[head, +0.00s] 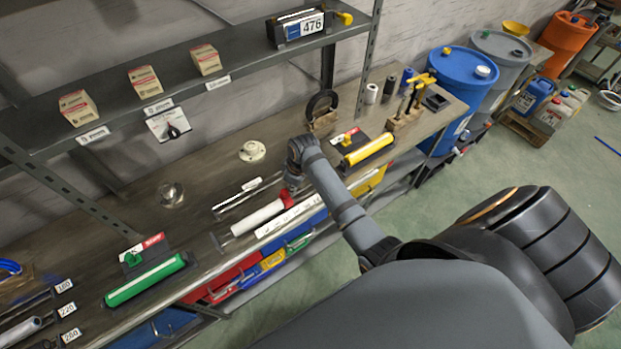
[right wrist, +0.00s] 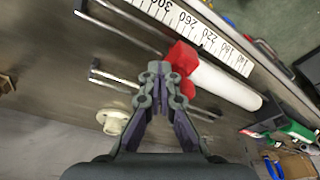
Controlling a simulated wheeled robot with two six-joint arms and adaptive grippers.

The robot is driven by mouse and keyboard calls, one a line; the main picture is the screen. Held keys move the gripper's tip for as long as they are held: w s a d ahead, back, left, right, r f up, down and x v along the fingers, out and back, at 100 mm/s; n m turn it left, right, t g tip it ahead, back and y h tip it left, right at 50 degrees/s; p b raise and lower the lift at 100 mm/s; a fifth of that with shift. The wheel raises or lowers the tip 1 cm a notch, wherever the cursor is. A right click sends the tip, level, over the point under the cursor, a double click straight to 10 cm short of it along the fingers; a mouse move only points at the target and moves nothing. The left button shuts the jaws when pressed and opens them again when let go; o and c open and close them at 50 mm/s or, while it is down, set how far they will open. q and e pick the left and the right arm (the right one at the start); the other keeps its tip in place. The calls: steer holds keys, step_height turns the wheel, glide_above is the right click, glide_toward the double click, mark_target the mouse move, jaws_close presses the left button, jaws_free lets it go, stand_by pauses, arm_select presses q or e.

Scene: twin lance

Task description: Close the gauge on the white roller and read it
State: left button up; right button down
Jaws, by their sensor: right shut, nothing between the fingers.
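The white roller (head: 257,218) lies on the bench near its front edge. It also shows in the right wrist view (right wrist: 225,84). A red block (right wrist: 183,58) sits at one end of it, and seems to touch it. The block shows in the head view too (head: 287,198). A white scale strip with black numbers (right wrist: 188,30) runs beside the roller along the bench edge; it shows in the head view (head: 290,221). My right gripper (right wrist: 162,80) is shut and empty, its tips close to the red block; contact cannot be told. My left gripper is not in view.
A yellow roller (head: 370,149) lies right of my gripper, a green roller (head: 145,279) to the left. A black ring-shaped tool (head: 322,103) stands behind. A glass dish (head: 171,195) and a cream round piece (head: 252,151) sit farther back. A shelf (head: 225,70) overhangs the bench.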

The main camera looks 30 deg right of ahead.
mark_target(284, 192)
steer(key=shift+a, duration=0.45)
steer(key=shift+s+a, duration=0.15)
steer(key=shift+a, duration=1.35)
steer(key=shift+s+a, duration=0.1)
steer(key=shift+a, duration=0.6)
steer(key=shift+d, duration=0.15)
steer(key=shift+d, duration=0.9)
